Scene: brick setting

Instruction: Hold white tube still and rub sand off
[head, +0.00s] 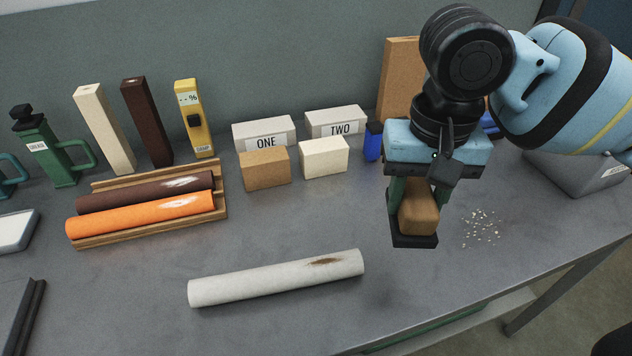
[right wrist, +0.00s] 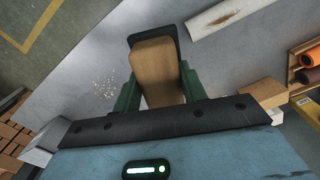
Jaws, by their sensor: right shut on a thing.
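The white tube (head: 265,279) lies on the grey table near the front, with a brown sandy patch (head: 325,261) near its right end. It also shows at the top of the right wrist view (right wrist: 222,13). My right gripper (head: 414,222) is shut on a tan block (head: 419,207), held above the table to the right of the tube and apart from it. The block also shows between the green fingers in the right wrist view (right wrist: 158,72). My left gripper is not in view.
A wooden rack (head: 150,232) holds an orange tube (head: 140,214) and a dark brown tube (head: 147,193). Boxes labelled ONE (head: 264,134) and TWO (head: 336,122) stand behind two small blocks. Pale crumbs (head: 482,229) lie at right. The table around the white tube is clear.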

